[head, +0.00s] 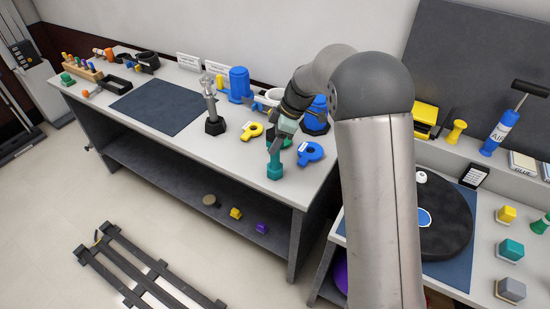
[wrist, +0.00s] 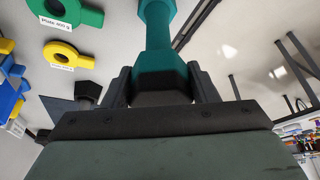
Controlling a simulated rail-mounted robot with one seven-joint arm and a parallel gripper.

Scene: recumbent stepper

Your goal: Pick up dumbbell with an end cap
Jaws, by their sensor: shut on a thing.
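A teal dumbbell with hexagonal ends (head: 275,170) stands roughly upright at the front edge of the white table, below my gripper (head: 281,132). In the wrist view my gripper (wrist: 160,88) is shut on one hexagonal end of this teal dumbbell (wrist: 165,72), a finger on each side. Its handle runs away from the jaws. I cannot tell whether its lower end touches the table. A second dumbbell, with a dark hexagonal base and a silver upper part (head: 214,124), stands upright to the left; its dark end shows in the wrist view (wrist: 88,90).
A yellow ring plate (head: 251,131) and a blue ring plate (head: 310,153) lie close to the teal dumbbell. Blue containers (head: 239,84) stand behind. A dark mat (head: 160,105) lies clear to the left. A shelf (head: 180,190) runs under the table.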

